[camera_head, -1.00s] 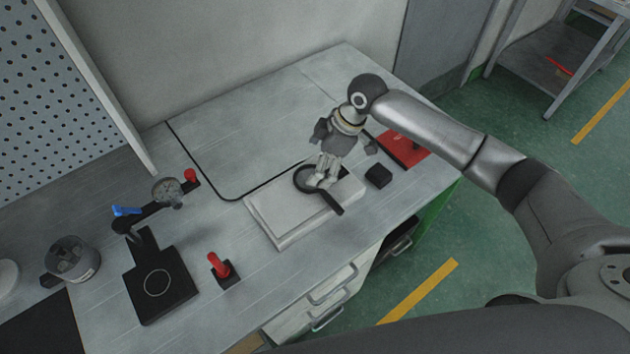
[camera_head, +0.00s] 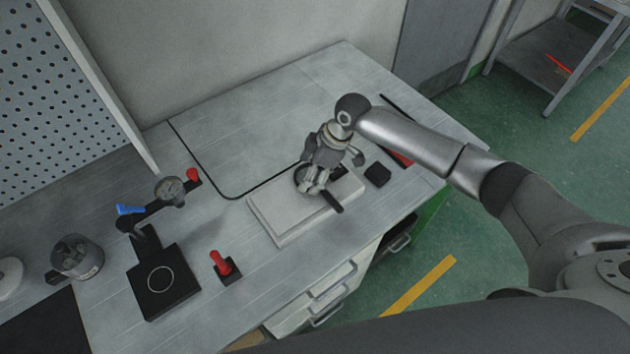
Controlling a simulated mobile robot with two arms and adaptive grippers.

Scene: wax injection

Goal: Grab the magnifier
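The black magnifier (camera_head: 334,204) lies on a white slab (camera_head: 268,222) on the grey workbench. Its round head is largely covered by my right gripper (camera_head: 312,187), and its handle sticks out toward the lower right. The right gripper points down at the magnifier's head, with its fingers low over or against it. I cannot tell whether the fingers are closed on the rim. My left gripper is not in view.
A small black block (camera_head: 377,174) sits right of the slab. A red object (camera_head: 402,158) is partly hidden behind my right arm. A red-handled tool (camera_head: 221,263), a black plate (camera_head: 162,281) and a gauge (camera_head: 169,190) stand at left. The bench's far middle is clear.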

